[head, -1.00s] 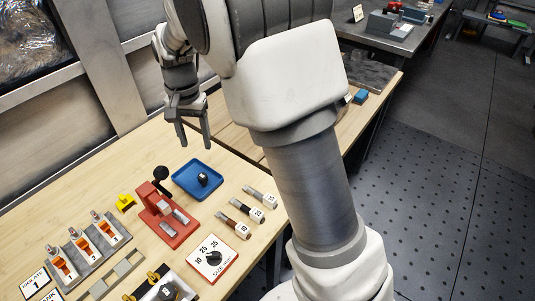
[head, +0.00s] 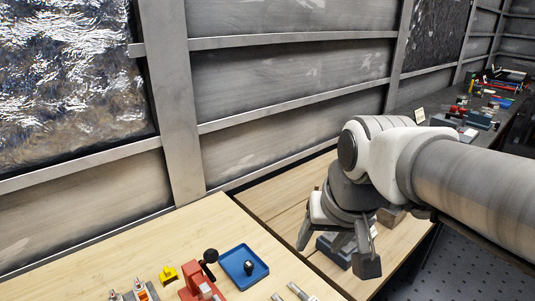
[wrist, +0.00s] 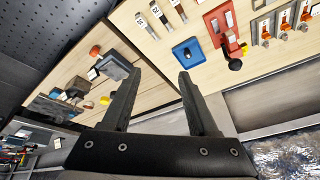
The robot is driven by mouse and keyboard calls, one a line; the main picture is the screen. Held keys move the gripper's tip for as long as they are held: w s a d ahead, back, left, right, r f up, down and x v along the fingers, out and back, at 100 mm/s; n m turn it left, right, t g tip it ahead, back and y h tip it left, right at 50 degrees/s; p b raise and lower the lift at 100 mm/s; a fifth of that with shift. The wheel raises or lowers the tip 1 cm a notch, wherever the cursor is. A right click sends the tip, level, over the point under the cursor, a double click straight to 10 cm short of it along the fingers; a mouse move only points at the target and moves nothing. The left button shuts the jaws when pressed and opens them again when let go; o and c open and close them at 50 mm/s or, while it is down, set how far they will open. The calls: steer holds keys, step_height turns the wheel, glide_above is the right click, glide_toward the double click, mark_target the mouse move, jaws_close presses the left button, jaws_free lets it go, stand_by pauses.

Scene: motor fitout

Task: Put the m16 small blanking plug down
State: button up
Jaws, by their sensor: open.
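A small black plug (head: 249,268) stands in the shallow blue tray (head: 232,277) on the wooden bench. Its marking is too small to read. The wrist view also shows the blue tray (wrist: 179,55) with the dark plug (wrist: 187,51) in it, beyond my fingertips. My gripper (head: 335,258) is open and hangs to the right of the tray, apart from it. In the wrist view nothing is between the open fingers of my gripper (wrist: 160,73).
A red press (head: 190,284) with a black knob and a yellow piece (head: 168,274) stand left of the tray. A grey block (head: 338,256) lies behind my fingers. A metal-framed wall (head: 290,80) runs along the back. Bare wood lies behind the tray.

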steer(key=s+d+n+t, duration=0.1)
steer(key=s+d, duration=0.1)
steer(key=s, duration=0.3)
steer(key=shift+s+f+h, duration=0.3)
steer(key=shift+s+f, duration=0.05)
steer(key=shift+f, duration=0.05)
steer(key=shift+a+r, duration=0.1)
steer(key=shift+r, duration=0.05)
